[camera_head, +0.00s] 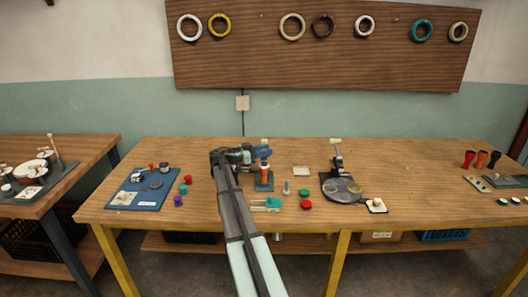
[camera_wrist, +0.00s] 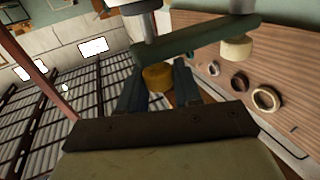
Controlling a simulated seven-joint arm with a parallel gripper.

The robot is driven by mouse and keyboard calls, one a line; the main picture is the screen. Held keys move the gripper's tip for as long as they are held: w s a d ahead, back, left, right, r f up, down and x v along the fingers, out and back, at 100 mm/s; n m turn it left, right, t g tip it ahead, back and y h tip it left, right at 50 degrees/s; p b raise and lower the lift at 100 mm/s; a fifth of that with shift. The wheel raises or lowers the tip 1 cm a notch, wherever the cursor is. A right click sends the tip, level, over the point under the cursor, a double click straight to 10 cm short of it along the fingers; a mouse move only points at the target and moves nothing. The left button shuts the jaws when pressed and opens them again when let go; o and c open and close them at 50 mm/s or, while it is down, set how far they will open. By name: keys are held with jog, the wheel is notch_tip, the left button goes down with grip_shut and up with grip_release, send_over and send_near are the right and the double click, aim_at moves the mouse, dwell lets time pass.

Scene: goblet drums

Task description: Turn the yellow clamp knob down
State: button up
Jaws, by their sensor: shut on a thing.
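The yellow clamp knob (camera_wrist: 158,77) sits between the two fingers of my gripper (camera_wrist: 158,88) in the wrist view. My gripper is shut on it. The knob is beneath a dark green clamp bar (camera_wrist: 195,38) in that picture, and the fingers hide part of its sides. The knob cannot be made out there.
A cream knob (camera_wrist: 235,48) is on the bar's right end in the wrist view. On the bench (camera_head: 400,155), a blue board (camera_head: 150,203) lies left and a dark plate fixture (camera_head: 342,188) right.

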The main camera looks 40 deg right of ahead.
jog(key=o, duration=0.9)
jog(key=shift+o, duration=0.2)
jog(key=v, duration=1.3)
jog(key=shift+a, duration=0.35)
